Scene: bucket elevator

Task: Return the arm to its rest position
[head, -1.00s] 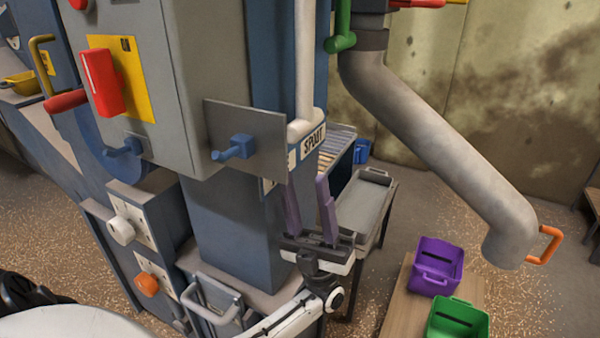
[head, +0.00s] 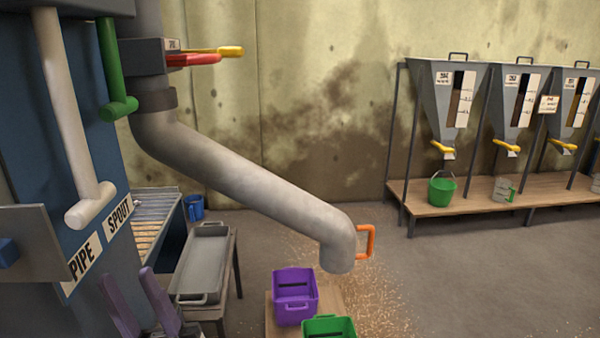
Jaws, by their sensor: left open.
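My left gripper (head: 130,284) shows at the bottom left of the head view. Its two purple fingers point up and stand apart, with nothing between them. The rest of my left arm is cut off by the bottom edge. My right gripper is not in view.
A grey metal tray (head: 203,262) on a stand is right of the gripper. A grey spout pipe (head: 250,190) slopes down toward a purple bin (head: 294,297) and a green bin (head: 328,327). Hoppers (head: 450,95) stand over a bench (head: 470,207). Grain litters the floor.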

